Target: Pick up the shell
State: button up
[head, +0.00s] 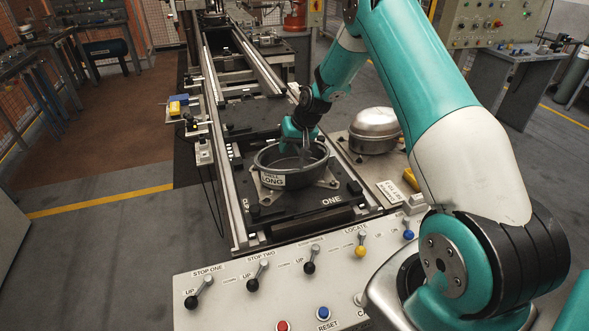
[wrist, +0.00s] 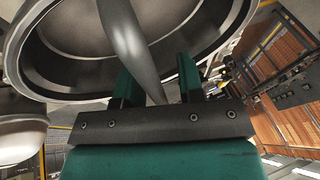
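The shell (head: 272,179) is a round, dark grey, open-topped metal vessel with a white label ending in "LONG". It sits on a pallet (head: 262,207) marked "ONE". My gripper (head: 303,150) is pointed down at the shell, over its back right part. In the wrist view, the shell's broad rim (wrist: 60,88) curves across the top. My gripper's two teal fingers (wrist: 157,88) are apart there, with a curved grey strip (wrist: 128,40) between them. The strip appears to have space on both sides. Whether a finger touches the shell is unclear.
A silver domed vessel (head: 375,124) stands on a plate right of the pallet. A control panel (head: 215,309) with levers and buttons lies in front. Conveyor rails (head: 217,92) run backward on the left. My arm hides part of the right side.

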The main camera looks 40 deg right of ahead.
grip_shut()
jog(key=shift+w, duration=0.1)
dwell(1.0)
jog(key=shift+w+r, duration=0.1)
jog(key=shift+r, duration=0.1)
